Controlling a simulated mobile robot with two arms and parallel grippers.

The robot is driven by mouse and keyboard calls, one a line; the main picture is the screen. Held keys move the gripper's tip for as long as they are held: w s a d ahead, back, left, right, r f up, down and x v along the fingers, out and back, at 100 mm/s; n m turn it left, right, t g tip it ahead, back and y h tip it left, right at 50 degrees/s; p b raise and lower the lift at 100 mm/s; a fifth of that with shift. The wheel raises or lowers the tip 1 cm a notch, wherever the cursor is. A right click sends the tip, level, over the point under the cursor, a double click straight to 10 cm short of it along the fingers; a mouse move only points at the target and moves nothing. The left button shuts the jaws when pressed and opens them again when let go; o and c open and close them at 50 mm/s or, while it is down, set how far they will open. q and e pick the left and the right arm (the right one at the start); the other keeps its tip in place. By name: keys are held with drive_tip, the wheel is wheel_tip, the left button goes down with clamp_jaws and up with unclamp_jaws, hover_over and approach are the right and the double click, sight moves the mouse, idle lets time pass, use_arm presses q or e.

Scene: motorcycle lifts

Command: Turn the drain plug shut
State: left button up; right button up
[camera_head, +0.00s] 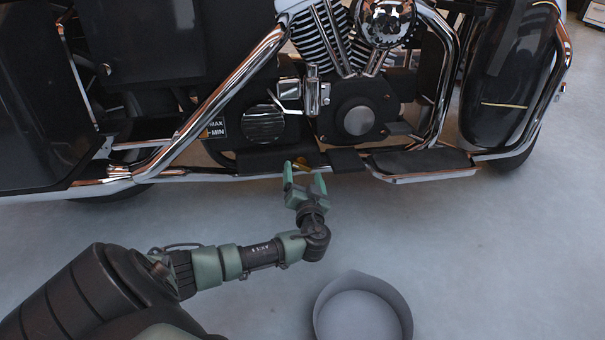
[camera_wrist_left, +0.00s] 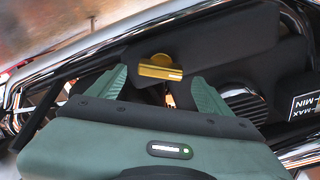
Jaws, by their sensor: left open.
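The drain plug (camera_head: 302,164) is a small brass-yellow piece low on the motorcycle's near side, partly hidden behind my left gripper in the head view. In the left wrist view the plug (camera_wrist_left: 160,68) shows a flat bar lying roughly crosswise, with a rounded part behind it. My left gripper (camera_head: 305,178) is open and points at the plug from the near side. In the left wrist view its two green fingers (camera_wrist_left: 162,88) stand either side of the plug's line. I cannot tell whether they touch it. My right gripper is not in view.
The motorcycle's chrome pipe (camera_head: 225,95), black footboard (camera_head: 420,162) and engine cover (camera_head: 263,123) are close around the plug. A round grey pan (camera_head: 400,306) is on the floor at the bottom of the head view. The floor (camera_head: 480,260) to the right is clear.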

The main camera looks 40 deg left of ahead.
sight(303, 168)
use_arm(q)
drive_tip(key=shift+b+x, duration=0.55)
drive_tip(key=shift+x, duration=0.6)
drive_tip(key=shift+w+a, duration=0.25)
drive_tip(key=shift+w, duration=0.05)
drive_tip(key=c, duration=1.4)
drive_tip(key=shift+o, duration=0.2)
